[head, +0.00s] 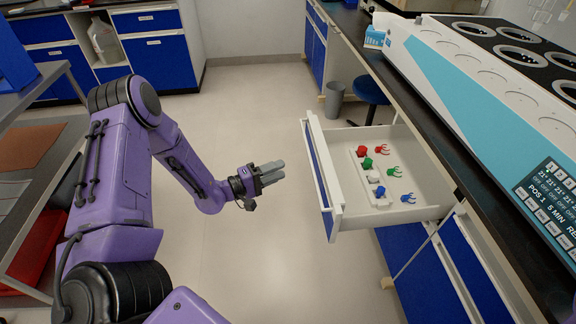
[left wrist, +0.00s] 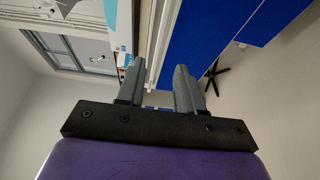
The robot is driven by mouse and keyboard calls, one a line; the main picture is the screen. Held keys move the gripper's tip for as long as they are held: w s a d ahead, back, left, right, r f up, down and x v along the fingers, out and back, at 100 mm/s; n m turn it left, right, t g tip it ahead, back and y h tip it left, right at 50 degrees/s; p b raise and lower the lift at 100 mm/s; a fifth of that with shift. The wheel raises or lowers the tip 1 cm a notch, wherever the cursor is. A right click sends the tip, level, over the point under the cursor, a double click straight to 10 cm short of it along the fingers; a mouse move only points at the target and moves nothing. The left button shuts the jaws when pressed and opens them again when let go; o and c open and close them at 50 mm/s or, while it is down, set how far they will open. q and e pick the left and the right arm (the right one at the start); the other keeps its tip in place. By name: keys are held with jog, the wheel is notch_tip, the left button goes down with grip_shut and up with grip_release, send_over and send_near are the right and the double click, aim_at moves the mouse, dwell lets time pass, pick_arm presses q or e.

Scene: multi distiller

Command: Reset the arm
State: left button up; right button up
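My left arm is purple and reaches in from the left in the head view. Its left gripper (head: 271,171) hangs over the open floor, to the left of the open drawer and apart from it. In the left wrist view the two grey fingers of the left gripper (left wrist: 160,85) stand apart with nothing between them. My right gripper does not show in either view.
An open white drawer (head: 342,222) with a blue front juts out under the right counter. It holds red, green, white and blue small items. A large multi distiller (head: 470,75) stands on the counter. A grey bin (head: 335,97) and a stool (head: 371,90) stand behind. The middle floor is clear.

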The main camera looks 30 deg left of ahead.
pick_arm(q)
jog(key=shift+s, duration=0.1)
dwell(0.4)
jog(key=s+f+m+g+y+p, duration=0.2)
jog(key=s+f+g+y, duration=0.25)
jog(key=f+y, duration=0.35)
jog(key=s+d+f+m+g+y+p, duration=0.1)
jog(key=s+g, duration=0.3)
jog(key=s, duration=0.8)
jog(key=s+d+f+m+g+y+p, duration=0.2)
jog(key=s+d+f+g, duration=0.1)
jog(key=s, duration=0.9)
jog(key=shift+s+d+f+m+g+y, duration=0.3)
jog(key=shift+s+d+f+g+y, duration=0.1)
jog(key=shift+f+g, duration=0.15)
